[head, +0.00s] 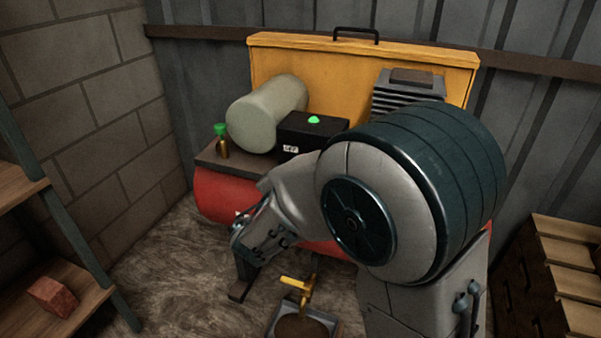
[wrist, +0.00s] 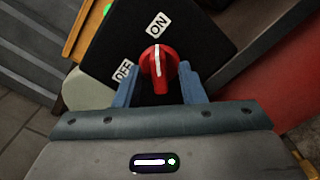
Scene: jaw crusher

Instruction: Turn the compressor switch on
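The compressor switch is a red knob (wrist: 159,68) on a black box (wrist: 105,52). Its white line points up in the wrist view, towards the ON label (wrist: 158,24). The OFF label (wrist: 124,71) is lower left of the knob. My gripper (wrist: 160,84) has its two blue fingers apart, one on each side of the knob. Side gaps look small, and I cannot tell whether a finger touches it. In the head view the black box (head: 310,138) stands on the compressor with a bright green dome (head: 314,120) on top. My arm hides the knob there.
The compressor has a red tank (head: 218,194), a pale cylinder (head: 262,115) and an orange back panel (head: 290,62). A green-topped brass valve (head: 221,142) stands left. A yellow-handled tap (head: 298,284) is below. Shelves (head: 62,290) stand left, wooden drawers (head: 566,255) right.

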